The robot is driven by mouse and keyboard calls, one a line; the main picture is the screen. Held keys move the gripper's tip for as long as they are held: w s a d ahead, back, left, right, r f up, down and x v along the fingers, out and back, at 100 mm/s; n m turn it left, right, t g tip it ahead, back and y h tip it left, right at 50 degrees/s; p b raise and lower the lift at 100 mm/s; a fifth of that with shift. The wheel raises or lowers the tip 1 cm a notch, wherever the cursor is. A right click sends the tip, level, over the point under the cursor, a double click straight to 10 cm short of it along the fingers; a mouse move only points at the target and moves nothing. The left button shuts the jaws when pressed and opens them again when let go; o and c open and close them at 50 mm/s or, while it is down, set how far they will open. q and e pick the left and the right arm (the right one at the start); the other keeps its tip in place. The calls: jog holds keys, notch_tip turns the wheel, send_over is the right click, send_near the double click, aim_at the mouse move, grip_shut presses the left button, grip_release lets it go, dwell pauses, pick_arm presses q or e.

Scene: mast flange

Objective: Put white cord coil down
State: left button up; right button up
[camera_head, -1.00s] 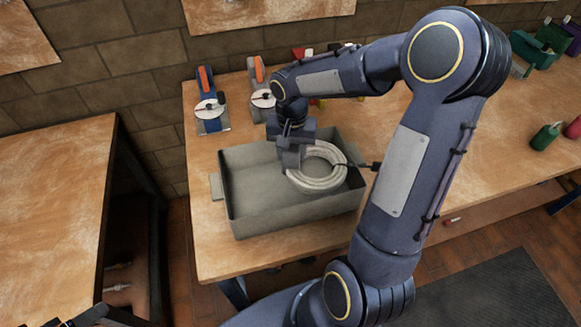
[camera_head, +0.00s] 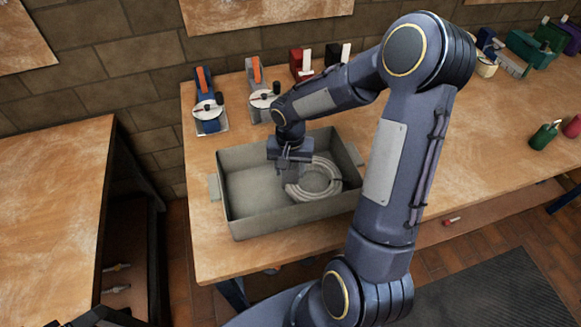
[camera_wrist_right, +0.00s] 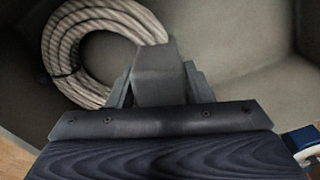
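The white cord coil (camera_head: 318,187) is a ring of pale rope at the right side of a grey metal tray (camera_head: 240,230). It is low in the tray, at or very near its floor; I cannot tell if it bears fully on it. My right gripper (camera_head: 293,170) points down inside the tray at the coil's left part. Its fingers look shut on the coil's rim. In the right wrist view, the coil (camera_wrist_right: 72,50) runs in behind the gripper finger (camera_wrist_right: 165,75), which hides where they meet. A dark part at the lower left edge seems to be my left arm; its gripper does not show clearly.
The tray stands on a wooden bench (camera_head: 200,250). A red block (camera_head: 300,62) and a black block stand at the back. Green items (camera_head: 545,135) are at the far right. The tray's left half is empty.

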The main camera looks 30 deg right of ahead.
jog(key=shift+o, duration=1.4)
jog(key=shift+r, duration=0.15)
notch_tip(320, 180, up, 12)
jog(key=shift+f, duration=0.1)
jog(key=s+a+r+n+t+y, duration=0.2)
jog(key=s+a+n, duration=0.1)
jog(key=s, duration=0.6)
jog(key=s+a+r+n+t+y, duration=0.1)
jog(key=s+a+r+n+t, duration=0.1)
jog(key=s+a, duration=0.4)
jog(key=s+n+t, duration=0.1)
jog(key=s, duration=0.2)
jog(key=shift+r+t+y, duration=0.2)
jog(key=shift+t+y, duration=0.1)
jog(key=shift+y, duration=0.1)
jog(key=shift+a, duration=0.1)
jog(key=shift+c, duration=0.3)
